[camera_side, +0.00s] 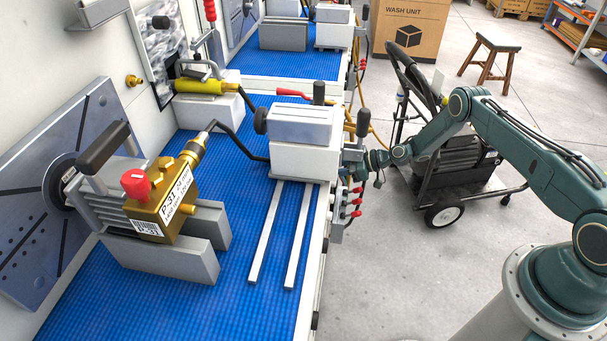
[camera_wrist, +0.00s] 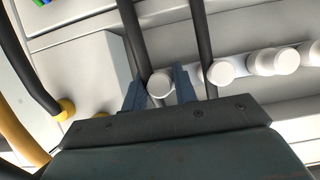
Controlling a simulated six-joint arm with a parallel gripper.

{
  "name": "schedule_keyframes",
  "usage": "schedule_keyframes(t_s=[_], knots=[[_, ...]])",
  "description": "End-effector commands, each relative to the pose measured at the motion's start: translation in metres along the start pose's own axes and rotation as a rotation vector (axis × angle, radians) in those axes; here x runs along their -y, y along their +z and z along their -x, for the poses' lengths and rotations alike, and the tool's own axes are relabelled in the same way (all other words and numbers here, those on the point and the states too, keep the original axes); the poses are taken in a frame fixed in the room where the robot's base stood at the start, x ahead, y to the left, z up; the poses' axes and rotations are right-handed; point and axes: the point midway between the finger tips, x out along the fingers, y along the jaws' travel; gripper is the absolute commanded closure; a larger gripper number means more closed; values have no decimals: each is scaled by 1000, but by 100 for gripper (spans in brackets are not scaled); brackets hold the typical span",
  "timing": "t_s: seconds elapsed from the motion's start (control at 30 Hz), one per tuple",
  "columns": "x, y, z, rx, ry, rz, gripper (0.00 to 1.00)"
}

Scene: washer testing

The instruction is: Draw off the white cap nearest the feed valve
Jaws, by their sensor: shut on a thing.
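A row of white round caps runs across the wrist view on a pale grey bench side. The leftmost white cap (camera_wrist: 160,86) sits between the two blue fingers of my gripper (camera_wrist: 160,77), which is shut on it. Other white caps (camera_wrist: 221,72) stand to the right, clear of the fingers. In the side view my gripper (camera_side: 352,156) reaches the bench's right side, its tips partly hidden; I cannot make out the caps there. I cannot tell for sure which part is the feed valve. The cap's seat is hidden.
Dark hoses (camera_wrist: 204,45) pass close beside the gripper on both sides. A yellow hose fitting (camera_wrist: 66,108) is at left. In the side view, red-handled valves (camera_side: 355,201) sit below the gripper, and a wheeled black cart (camera_side: 460,165) stands behind my arm.

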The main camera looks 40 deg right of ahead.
Motion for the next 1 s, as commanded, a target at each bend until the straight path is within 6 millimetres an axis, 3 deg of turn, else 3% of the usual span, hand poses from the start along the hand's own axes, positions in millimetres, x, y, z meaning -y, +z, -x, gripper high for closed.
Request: schedule_keyframes(t_s=[1.0], knots=[[0,10,19,0,1,1,100]])
